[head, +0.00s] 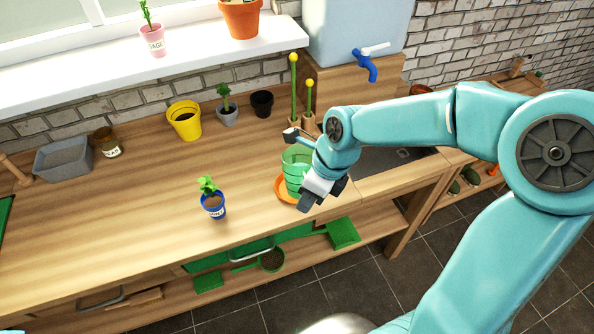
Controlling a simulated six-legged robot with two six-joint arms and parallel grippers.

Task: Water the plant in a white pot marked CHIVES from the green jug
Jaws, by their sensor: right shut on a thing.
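The green jug (294,163) stands on the bench, at an orange saucer (281,190), right of the picture's middle in the head view. My right gripper (311,190) is at the jug's right side, shut on it; the gripper hides part of the jug. I cannot tell whether the jug touches the saucer. No white pot marked CHIVES shows in this view. A blue pot (214,211) with a leafy plant and a white label stands to the left of the jug; its label is too small to read. My left gripper is not in view.
A yellow pot (184,123), a grey pot with a plant (228,116) and a black pot (262,104) stand along the back. A pink pot (152,42) and a terracotta pot (240,18) are on the windowsill. The bench left of the blue pot is clear.

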